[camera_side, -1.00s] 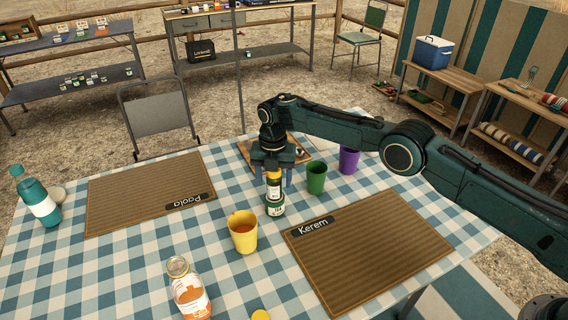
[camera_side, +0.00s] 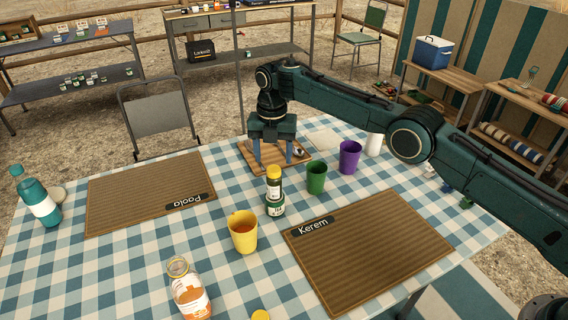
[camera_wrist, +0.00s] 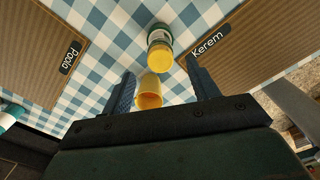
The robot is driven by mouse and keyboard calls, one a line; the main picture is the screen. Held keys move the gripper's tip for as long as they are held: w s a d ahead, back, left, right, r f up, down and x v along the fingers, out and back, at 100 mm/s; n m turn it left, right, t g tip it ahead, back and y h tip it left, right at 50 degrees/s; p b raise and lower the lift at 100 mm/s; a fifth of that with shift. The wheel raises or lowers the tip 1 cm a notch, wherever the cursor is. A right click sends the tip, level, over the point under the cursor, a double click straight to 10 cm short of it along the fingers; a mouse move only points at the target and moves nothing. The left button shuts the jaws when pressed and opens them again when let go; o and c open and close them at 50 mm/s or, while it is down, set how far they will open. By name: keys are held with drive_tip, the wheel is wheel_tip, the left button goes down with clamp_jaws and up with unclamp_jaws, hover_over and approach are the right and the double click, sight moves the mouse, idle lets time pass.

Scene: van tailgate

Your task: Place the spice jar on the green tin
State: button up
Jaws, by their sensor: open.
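The spice jar (camera_side: 273,183), with a yellow lid and dark label, stands upright on the green tin (camera_side: 275,208), which rests on the checked tablecloth. My gripper (camera_side: 271,163) is open and empty, above and behind the jar, apart from it. In the wrist view the jar's yellow lid (camera_wrist: 159,60) shows beyond my open fingers (camera_wrist: 160,82), with the tin (camera_wrist: 159,31) mostly hidden behind it.
A yellow mug (camera_side: 243,232) stands in front of the tin. Green (camera_side: 316,177) and purple (camera_side: 349,157) cups stand to the right. A wooden board (camera_side: 262,160) lies behind. Placemats for Paola (camera_side: 140,195) and Kerem (camera_side: 370,250) lie either side. An orange-filled jar (camera_side: 188,290) stands in front.

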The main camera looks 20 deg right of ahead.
drive_tip(key=shift+r, duration=1.95)
drive_tip(key=shift+r, duration=0.1)
